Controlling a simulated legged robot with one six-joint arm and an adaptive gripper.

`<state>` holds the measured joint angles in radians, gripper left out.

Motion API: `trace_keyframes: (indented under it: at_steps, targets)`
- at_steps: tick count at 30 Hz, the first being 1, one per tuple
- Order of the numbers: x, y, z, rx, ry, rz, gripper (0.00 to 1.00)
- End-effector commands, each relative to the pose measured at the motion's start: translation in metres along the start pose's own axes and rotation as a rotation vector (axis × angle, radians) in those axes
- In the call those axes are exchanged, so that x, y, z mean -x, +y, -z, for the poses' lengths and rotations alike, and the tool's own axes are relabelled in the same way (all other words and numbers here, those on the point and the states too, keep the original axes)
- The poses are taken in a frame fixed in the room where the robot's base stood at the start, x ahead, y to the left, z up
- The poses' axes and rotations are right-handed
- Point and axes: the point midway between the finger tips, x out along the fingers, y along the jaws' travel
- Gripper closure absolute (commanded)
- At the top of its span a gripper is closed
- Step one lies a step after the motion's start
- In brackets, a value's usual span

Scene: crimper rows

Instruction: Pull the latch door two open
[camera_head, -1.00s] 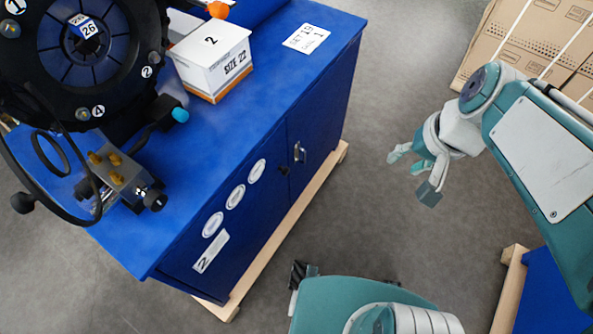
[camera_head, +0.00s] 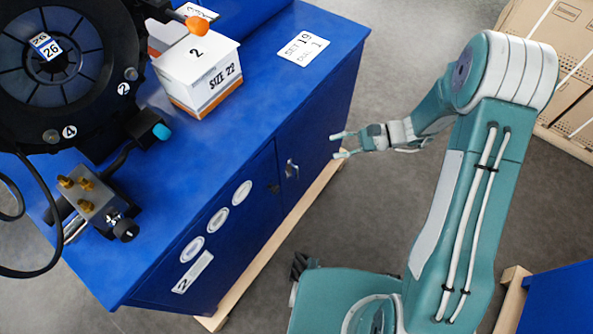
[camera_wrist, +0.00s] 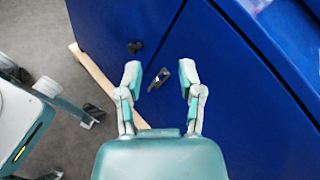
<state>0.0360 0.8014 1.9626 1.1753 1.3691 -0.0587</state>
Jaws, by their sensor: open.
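The blue cabinet (camera_head: 225,235) has two front doors. The door bearing a "2" label (camera_head: 193,272) is the nearer one, with several white oval stickers. A small metal latch handle (camera_head: 291,168) sits on the farther door beside the seam, and a dark knob (camera_head: 273,188) sits on the nearer door. My gripper (camera_head: 337,145) is open and empty, in front of the farther door. In the wrist view, the latch handle (camera_wrist: 159,79) shows between the spread fingers of my gripper (camera_wrist: 160,75), and the dark knob (camera_wrist: 134,47) is left of it. I see no contact with the handle.
Cardboard boxes (camera_head: 565,60) stand at the upper right.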

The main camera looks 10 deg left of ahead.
Motion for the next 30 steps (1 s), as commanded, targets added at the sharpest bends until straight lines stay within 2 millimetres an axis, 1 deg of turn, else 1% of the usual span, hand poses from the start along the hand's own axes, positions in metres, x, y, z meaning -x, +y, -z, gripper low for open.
trace_keyframes:
  at_steps: [1, 5, 6, 8, 12, 16, 19, 23, 26, 30]
  targets:
    - [-0.008, 0.004, 0.018, -0.049, -0.031, 0.037, 0.52]
    - [-0.026, 0.013, 0.058, -0.156, -0.098, 0.142, 0.52]
    - [-0.031, 0.017, 0.071, -0.190, -0.115, 0.175, 0.52]
    - [-0.039, 0.023, 0.089, -0.238, -0.141, 0.226, 0.52]
    - [-0.058, 0.044, 0.132, -0.350, -0.187, 0.345, 0.52]
    - [-0.071, 0.065, 0.165, -0.433, -0.213, 0.440, 0.52]
    - [-0.078, 0.077, 0.180, -0.472, -0.221, 0.489, 0.52]
    - [-0.082, 0.083, 0.188, -0.494, -0.226, 0.517, 0.52]
    - [-0.088, 0.080, 0.188, -0.494, -0.226, 0.518, 0.52]
    - [-0.108, 0.069, 0.186, -0.491, -0.227, 0.513, 0.52]
